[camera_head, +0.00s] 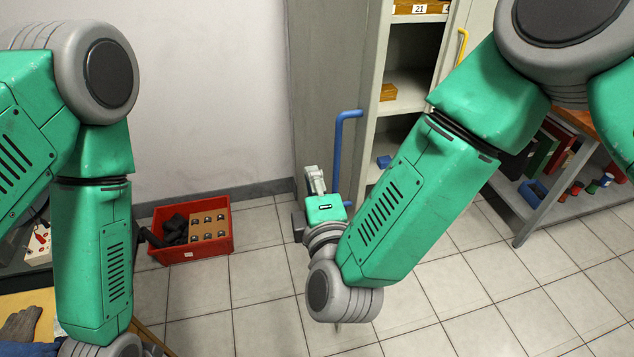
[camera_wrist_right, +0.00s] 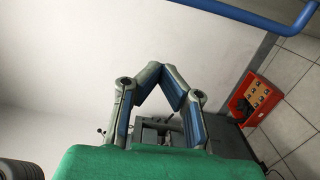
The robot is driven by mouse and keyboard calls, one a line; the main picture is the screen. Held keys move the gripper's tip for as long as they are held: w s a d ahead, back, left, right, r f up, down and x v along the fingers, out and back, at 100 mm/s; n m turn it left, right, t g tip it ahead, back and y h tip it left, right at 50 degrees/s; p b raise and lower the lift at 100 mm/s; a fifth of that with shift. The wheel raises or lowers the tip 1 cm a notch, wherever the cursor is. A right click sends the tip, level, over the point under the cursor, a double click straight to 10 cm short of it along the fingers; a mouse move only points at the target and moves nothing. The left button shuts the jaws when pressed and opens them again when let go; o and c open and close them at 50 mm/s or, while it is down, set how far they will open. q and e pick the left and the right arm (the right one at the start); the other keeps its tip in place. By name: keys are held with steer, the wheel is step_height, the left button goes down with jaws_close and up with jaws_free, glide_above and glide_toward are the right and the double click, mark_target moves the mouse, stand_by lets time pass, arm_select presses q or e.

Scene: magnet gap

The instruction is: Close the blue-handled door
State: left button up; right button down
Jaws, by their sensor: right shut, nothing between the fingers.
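The blue-handled door (camera_head: 325,70) is a tall grey cabinet panel left of the exposed shelves; it stands open. Its blue handle (camera_head: 338,155) is a vertical bar bent at the top. The handle also crosses the top of the right wrist view (camera_wrist_right: 245,14). My right gripper (camera_head: 315,178) is low beside the handle, just left of its lower part in the head view. In the right wrist view its fingers (camera_wrist_right: 163,82) are shut and empty, with the handle apart from them. My left gripper is out of view.
The grey cabinet (camera_head: 378,85) holds orange bins, and a yellow handle (camera_head: 461,45) shows at its right. A red crate (camera_head: 190,252) with dark items stands on the floor at left. A shelf bench (camera_head: 530,228) stands at right. Tiled floor between them is clear.

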steer(key=w+d+p, duration=0.1)
steer(key=w+d, duration=0.1)
steer(key=w, duration=0.5)
steer(key=shift+d, duration=0.35)
steer(key=shift+w, duration=0.1)
